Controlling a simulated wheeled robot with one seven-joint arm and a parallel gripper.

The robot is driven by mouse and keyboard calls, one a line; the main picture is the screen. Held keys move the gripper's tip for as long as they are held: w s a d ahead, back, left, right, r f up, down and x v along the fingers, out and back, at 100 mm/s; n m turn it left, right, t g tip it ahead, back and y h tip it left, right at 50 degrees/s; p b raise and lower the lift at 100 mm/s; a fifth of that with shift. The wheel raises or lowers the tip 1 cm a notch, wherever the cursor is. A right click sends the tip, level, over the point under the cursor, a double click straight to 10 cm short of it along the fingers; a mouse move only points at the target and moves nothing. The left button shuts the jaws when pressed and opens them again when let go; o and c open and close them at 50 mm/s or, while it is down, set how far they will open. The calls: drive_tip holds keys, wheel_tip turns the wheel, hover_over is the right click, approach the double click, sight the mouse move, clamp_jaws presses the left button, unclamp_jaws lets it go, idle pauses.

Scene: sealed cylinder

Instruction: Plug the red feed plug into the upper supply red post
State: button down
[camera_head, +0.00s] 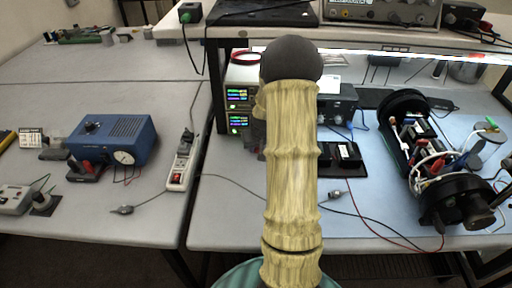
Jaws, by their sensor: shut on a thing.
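Two stacked power supplies with lit displays stand at the back left of the right bench. The upper supply (238,95) sits on the lower supply (238,124). My arm stands in front of their right side, and I cannot make out the upper supply's red post. My gripper does not show; the arm fills the middle of the view. I cannot pick out the red feed plug. A thin red wire (382,234) runs over the bench from right of my arm towards the dark cylinder assembly.
An opened cylinder assembly (425,150) with black end caps lies on the right. A black tray (343,160) lies just right of my arm. A power strip (183,165) and a blue box with a dial (115,138) are on the left bench. A shelf overhangs the supplies.

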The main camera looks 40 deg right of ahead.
drive_tip(key=shift+s+a+r+b, duration=0.1)
drive_tip(key=shift+s+r+b, duration=0.05)
drive_tip(key=shift+r+b, duration=0.2)
wheel_tip(320, 180, up, 6)
drive_tip(key=r, duration=0.1)
drive_tip(key=s+a+b, duration=0.4)
drive_tip(key=s+a, duration=0.7)
drive_tip(key=s, duration=0.4)
drive_tip(key=shift+s+a+f+b, duration=0.3)
drive_tip(key=shift+s+a+f, duration=0.05)
drive_tip(key=shift+a, duration=0.05)
